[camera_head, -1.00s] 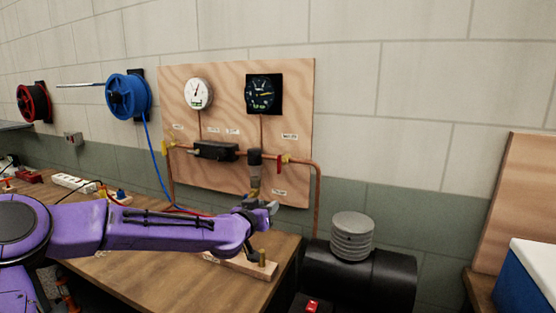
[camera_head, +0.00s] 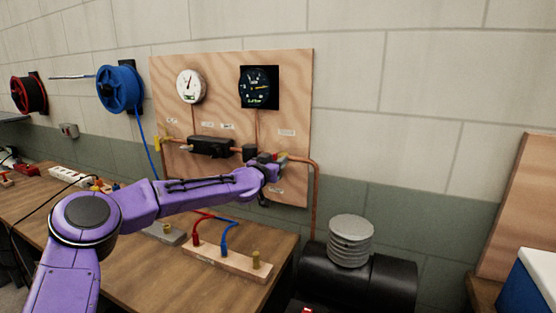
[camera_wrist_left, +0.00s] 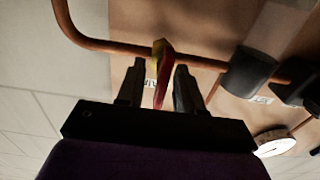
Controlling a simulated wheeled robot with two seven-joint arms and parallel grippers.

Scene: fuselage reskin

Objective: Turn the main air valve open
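The main air valve has a red lever (camera_wrist_left: 165,78) and a yellow-brass body (camera_wrist_left: 159,50) on a copper pipe (camera_wrist_left: 88,41). In the left wrist view the lever stands crosswise to the pipe. My left gripper (camera_wrist_left: 158,82) has one finger on each side of the lever, with gaps showing, so it is open around it. In the head view my left gripper (camera_head: 274,162) is at the right part of the plywood board (camera_head: 225,70) and hides most of the valve. My right gripper is not in view.
The board carries a white gauge (camera_head: 191,86), a dark gauge (camera_head: 259,87) and a black block (camera_head: 211,146) on the pipe. Below, the workbench (camera_head: 140,250) holds a wooden strip (camera_head: 225,260) with red and blue leads. A black tank (camera_head: 365,283) stands right of the bench.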

